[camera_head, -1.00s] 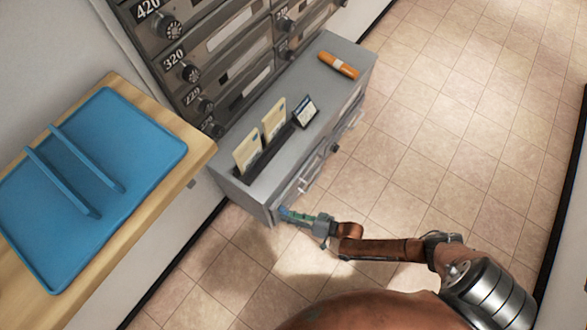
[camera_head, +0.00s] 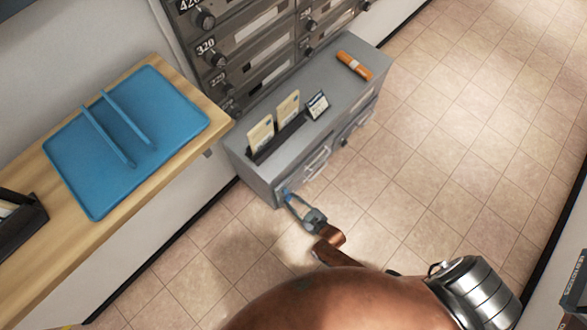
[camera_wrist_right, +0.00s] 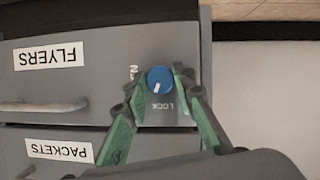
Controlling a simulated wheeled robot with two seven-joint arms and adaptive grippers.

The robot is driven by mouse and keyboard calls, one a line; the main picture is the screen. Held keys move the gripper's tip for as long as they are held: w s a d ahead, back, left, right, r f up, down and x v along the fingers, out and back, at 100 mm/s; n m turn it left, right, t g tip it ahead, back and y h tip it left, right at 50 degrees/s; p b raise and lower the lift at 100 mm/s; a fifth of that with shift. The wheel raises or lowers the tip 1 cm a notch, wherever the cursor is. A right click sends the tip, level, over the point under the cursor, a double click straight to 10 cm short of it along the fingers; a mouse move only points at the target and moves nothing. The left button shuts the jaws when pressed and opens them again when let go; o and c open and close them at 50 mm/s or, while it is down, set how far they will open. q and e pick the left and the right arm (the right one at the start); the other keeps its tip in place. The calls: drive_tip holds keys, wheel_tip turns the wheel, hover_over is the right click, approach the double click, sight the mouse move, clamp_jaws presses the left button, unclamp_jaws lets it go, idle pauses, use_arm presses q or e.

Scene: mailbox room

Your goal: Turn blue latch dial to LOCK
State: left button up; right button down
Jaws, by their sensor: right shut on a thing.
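The blue latch dial (camera_wrist_right: 160,80) is on the grey cabinet front in the right wrist view, which shows the labels upside down. Its white mark points down and slightly left in the picture, near the word LOCK (camera_wrist_right: 160,106). A second label beside the dial is partly hidden by a finger. My right gripper (camera_wrist_right: 160,78) has its green fingers on either side of the dial, shut on it. In the head view my right gripper (camera_head: 291,198) is at the near lower corner of the cabinet, where the dial cannot be made out clearly. My left gripper is not in view.
The cabinet (camera_head: 262,178) has FLYERS (camera_wrist_right: 50,55) and PACKETS (camera_wrist_right: 59,151) drawers with bar handles. Mailboxes stand behind. A blue tray (camera_head: 75,165) rests on a wooden counter at left. The tiled floor at right is clear.

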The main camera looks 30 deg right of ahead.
drive_tip(key=shift+a+f+n+h, duration=0.15)
drive_tip(key=shift+n+h, duration=0.25)
drive_tip(key=shift+n, duration=0.1)
drive_tip(key=shift+n+t+h+b, duration=0.4)
drive_tip(key=shift+n+h+b, duration=0.15)
drive_tip(key=shift+n, duration=0.35)
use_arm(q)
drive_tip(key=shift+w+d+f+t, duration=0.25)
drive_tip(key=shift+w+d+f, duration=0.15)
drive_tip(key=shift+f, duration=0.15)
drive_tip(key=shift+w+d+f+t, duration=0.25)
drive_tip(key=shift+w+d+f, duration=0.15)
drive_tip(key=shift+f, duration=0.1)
use_arm(e)
drive_tip(key=c, duration=1.6)
unclamp_jaws()
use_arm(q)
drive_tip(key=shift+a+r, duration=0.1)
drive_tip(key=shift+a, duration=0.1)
